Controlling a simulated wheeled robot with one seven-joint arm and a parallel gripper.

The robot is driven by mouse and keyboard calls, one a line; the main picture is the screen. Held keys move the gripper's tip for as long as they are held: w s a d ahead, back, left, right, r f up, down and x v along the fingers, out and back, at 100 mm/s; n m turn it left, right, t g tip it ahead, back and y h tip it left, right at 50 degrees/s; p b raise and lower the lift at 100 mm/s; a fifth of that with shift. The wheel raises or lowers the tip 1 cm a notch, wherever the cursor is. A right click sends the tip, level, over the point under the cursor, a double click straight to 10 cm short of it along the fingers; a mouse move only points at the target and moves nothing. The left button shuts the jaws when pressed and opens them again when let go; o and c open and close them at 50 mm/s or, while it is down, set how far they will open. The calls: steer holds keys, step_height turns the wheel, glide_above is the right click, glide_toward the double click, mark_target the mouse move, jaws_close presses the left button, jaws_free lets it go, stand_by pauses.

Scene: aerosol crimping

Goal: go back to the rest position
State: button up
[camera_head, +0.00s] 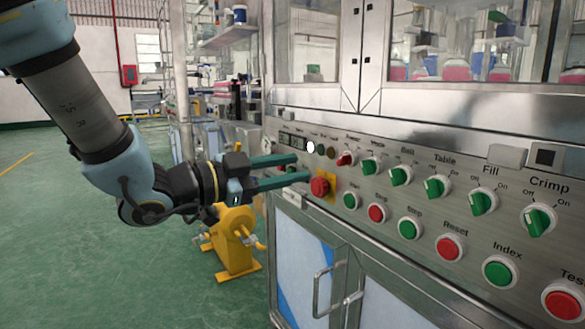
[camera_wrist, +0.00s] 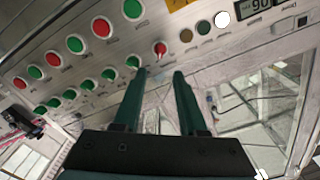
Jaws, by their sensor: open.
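My gripper (camera_head: 302,167) is open, with its two green fingers spread and nothing between them. It reaches in from the left and points at the left part of the machine's control panel (camera_head: 300,197). In the head view its tips appear close to the red emergency button on a yellow plate (camera_head: 320,186); I cannot tell whether they touch the panel. In the wrist view the open fingers (camera_wrist: 160,73) point toward the panel, with a small red switch (camera_wrist: 160,49) just beyond the gap. That red switch also shows in the head view (camera_head: 345,159).
Green rotary switches (camera_head: 434,187) and red and green push buttons (camera_head: 410,228) line the panel. A white lamp (camera_head: 310,147) is lit. Cabinet doors with a handle (camera_head: 322,292) lie below. A yellow machine part (camera_head: 235,245) stands under my gripper. Open green floor (camera_head: 60,230) lies left.

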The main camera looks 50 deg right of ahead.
stand_by(0.3)
steer(key=w+a+f+n+t+y, duration=0.25)
steer(key=w+a+n+t, duration=0.2)
steer(key=w, duration=0.35)
steer(key=w+a+f+n+t+y, duration=0.2)
steer(key=w+a+f+n+t, duration=0.3)
steer(key=w, duration=0.4)
steer(key=w+a+f+n+t+y, duration=0.3)
steer(key=w+a, duration=0.4)
steer(key=w, duration=0.1)
steer(key=a+f+n+g+y, duration=0.1)
steer(key=a+f+n+y, duration=0.2)
steer(key=a, duration=0.5)
steer(key=a+f+n+y, duration=0.2)
steer(key=a+n+y, duration=0.15)
steer(key=a, duration=0.45)
steer(key=a+f+n+g+y, duration=0.1)
steer(key=a+f+n+y, duration=0.2)
steer(key=a, duration=0.5)
steer(key=s+a+n+g, duration=0.4)
steer(key=s+a+n, duration=0.1)
steer(key=s+a, duration=0.2)
step_height(320, 180, up, 25)
steer(key=p, duration=2.6)
steer(key=shift+w+d+t, duration=0.25)
steer(key=shift+t, duration=0.1)
